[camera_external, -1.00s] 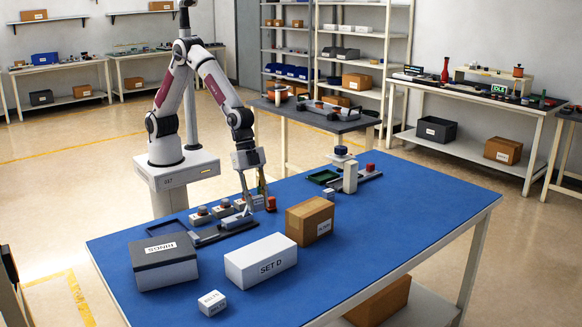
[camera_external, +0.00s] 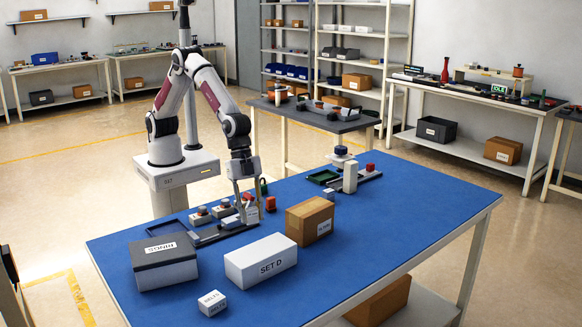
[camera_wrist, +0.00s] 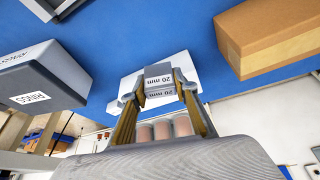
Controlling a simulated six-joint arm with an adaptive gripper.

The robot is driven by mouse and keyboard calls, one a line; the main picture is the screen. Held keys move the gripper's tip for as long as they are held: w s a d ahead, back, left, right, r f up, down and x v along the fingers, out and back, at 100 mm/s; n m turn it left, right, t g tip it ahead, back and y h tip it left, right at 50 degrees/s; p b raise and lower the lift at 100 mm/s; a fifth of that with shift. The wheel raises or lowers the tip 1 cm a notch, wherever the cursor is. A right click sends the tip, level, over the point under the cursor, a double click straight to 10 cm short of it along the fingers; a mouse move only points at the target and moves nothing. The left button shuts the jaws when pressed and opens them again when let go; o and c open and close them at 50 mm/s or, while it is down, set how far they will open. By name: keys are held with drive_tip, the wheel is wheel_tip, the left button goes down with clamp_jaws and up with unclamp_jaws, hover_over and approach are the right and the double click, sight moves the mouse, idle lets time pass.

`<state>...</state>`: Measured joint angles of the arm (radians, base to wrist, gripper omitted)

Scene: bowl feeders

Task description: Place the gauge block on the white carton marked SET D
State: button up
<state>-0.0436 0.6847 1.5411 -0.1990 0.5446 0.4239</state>
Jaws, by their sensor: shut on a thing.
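My gripper (camera_external: 246,203) is shut on the gauge block (camera_wrist: 158,78), a small grey block marked 20 mm. In the wrist view my gripper (camera_wrist: 160,100) pinches it between two brass-coloured fingers. In the external view the gripper is low over the far left part of the blue table, near the parts there. The white carton marked SET D (camera_external: 261,261) stands on the table in front of the gripper, apart from it. In the wrist view the white carton (camera_wrist: 187,60) lies behind the block, which partly hides it.
A grey-and-white RINGS box (camera_external: 163,262) stands left of the carton, and a brown box (camera_external: 310,221) to its right. A small white carton (camera_external: 212,303) is nearer the front. Red-topped parts (camera_external: 200,214) stand behind. The table's right front is clear.

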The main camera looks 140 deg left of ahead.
drive_tip(key=w+d+r+n+y, duration=0.1)
drive_tip(key=w+d+r+n, duration=0.1)
drive_tip(key=w+d+r, duration=0.2)
drive_tip(key=shift+w+d+r+n, duration=0.15)
drive_tip(key=shift+w+r+n, duration=0.15)
drive_tip(key=shift+w+r, duration=1.65)
hover_over(258, 247)
drive_tip(key=s, duration=0.1)
drive_tip(key=shift+s+f, duration=0.2)
drive_tip(key=shift+f, duration=2.25)
drive_tip(key=shift+f, duration=2.5)
drive_tip(key=shift+f, duration=0.15)
